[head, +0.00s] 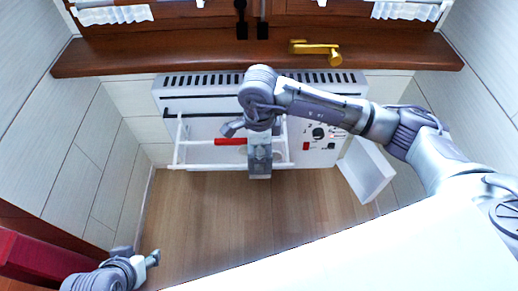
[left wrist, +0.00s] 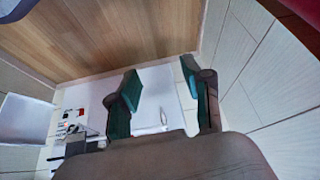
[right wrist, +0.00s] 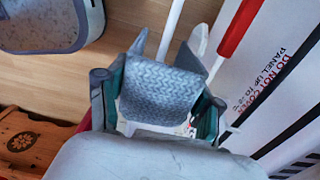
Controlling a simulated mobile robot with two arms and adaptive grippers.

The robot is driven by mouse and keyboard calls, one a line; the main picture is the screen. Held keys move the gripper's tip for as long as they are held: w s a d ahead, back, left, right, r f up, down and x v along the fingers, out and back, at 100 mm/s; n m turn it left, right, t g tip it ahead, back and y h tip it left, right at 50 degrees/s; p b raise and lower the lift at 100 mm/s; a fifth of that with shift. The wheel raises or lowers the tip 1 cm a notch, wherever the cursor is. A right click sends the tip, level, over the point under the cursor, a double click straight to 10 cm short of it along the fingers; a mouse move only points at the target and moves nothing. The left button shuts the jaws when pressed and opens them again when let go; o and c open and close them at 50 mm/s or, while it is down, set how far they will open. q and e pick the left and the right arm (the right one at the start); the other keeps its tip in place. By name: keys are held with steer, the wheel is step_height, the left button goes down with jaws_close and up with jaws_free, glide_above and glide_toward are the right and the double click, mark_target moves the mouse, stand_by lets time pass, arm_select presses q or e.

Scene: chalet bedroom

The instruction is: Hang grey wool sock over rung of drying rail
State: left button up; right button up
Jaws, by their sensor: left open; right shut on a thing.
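The white drying rail (head: 190,166) stands out from the front of a white heater. My right gripper (right wrist: 158,92) is shut on the grey wool sock (right wrist: 160,88), which has a knitted pattern. In the head view the sock (head: 259,168) is at the front rung, below my right wrist. A white rung (right wrist: 174,25) runs behind the sock in the right wrist view; I cannot tell whether the sock lies over it. A red sleeve (head: 230,141) sits on an inner rung. My left gripper (head: 150,258) is open and empty, low at the left, away from the rail.
The heater (head: 375,82) has a slotted top, with knobs and printed warnings on its front. A white panel (head: 366,172) stands right of the heater. Wooden floor (head: 200,215) is clear in front.

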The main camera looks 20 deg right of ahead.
steer(key=shift+f+b, duration=0.35)
steer(key=shift+f, duration=0.1)
steer(key=shift+f+b, duration=0.4)
steer(key=shift+f, duration=0.1)
steer(key=shift+f+b, duration=0.35)
steer(key=shift+f, duration=0.1)
arm_select(q)
steer(key=shift+w+d+r+t+h, duration=1.1)
steer(key=shift+w+d+r+t, duration=0.95)
steer(key=shift+w+r+t, duration=2.65)
arm_select(e)
steer(key=shift+f+b, duration=0.4)
steer(key=shift+f, duration=0.05)
steer(key=shift+f+b, duration=0.4)
steer(key=shift+f, duration=0.05)
steer(key=shift+f+b, duration=0.4)
steer(key=shift+f, duration=0.1)
steer(key=shift+f+b, duration=0.4)
steer(key=shift+f, duration=0.1)
steer(key=shift+f+b, duration=0.3)
steer(key=shift+f, duration=0.1)
arm_select(q)
step_height(320, 180, up, 11)
steer(key=w+d+t+h, duration=0.2)
steer(key=t+h, duration=0.1)
steer(key=t, duration=0.3)
steer(key=shift+w+m+t, duration=0.25)
steer(key=shift+m+t, duration=0.05)
steer(key=shift+m, duration=0.1)
